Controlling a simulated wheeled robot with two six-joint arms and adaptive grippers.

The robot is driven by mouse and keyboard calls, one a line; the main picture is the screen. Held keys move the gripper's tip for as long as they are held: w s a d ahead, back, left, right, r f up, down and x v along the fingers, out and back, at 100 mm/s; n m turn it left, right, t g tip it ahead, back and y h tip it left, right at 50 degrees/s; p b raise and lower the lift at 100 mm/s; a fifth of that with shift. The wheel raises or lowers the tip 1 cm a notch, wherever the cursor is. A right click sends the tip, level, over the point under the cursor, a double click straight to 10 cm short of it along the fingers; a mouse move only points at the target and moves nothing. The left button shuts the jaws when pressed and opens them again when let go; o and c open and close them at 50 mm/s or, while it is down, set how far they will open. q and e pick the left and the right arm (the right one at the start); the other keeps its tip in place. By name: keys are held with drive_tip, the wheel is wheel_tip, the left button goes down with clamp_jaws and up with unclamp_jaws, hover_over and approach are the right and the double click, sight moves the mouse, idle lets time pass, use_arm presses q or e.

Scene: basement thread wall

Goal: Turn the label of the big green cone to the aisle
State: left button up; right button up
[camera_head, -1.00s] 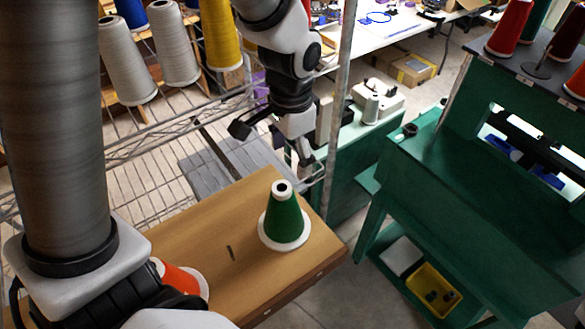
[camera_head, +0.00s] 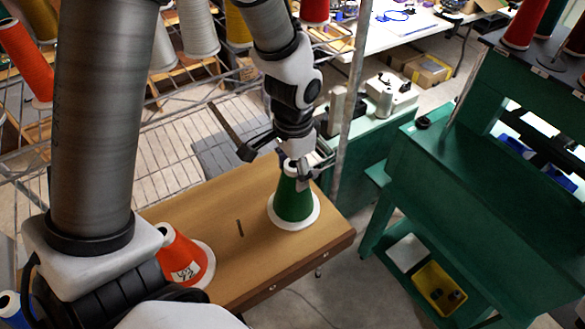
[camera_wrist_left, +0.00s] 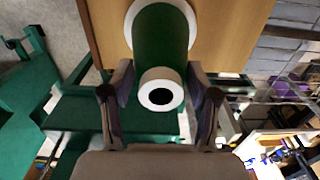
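The big green cone (camera_head: 294,201), with a white base rim and white tip, stands upright on a wooden board (camera_head: 200,222), near its right end. No label shows on the side of it that I see. My left gripper (camera_head: 300,172) is over its top, fingers pointing down. In the left wrist view, the fingers (camera_wrist_left: 160,92) stand on either side of the green cone (camera_wrist_left: 160,38), near its white tip, with small gaps visible. The gripper is open. My right gripper is not in view.
A metal rack post (camera_head: 350,100) rises close behind my left gripper. A green bench (camera_head: 465,190) stands to the right. The board between the cones is clear apart from a dark slot (camera_head: 240,228).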

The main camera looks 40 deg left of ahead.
use_arm(q)
drive_tip(key=shift+w, duration=0.15)
drive_tip(key=shift+c, duration=1.4)
drive_tip(key=shift+r+p, duration=0.15)
drive_tip(key=shift+p, duration=0.25)
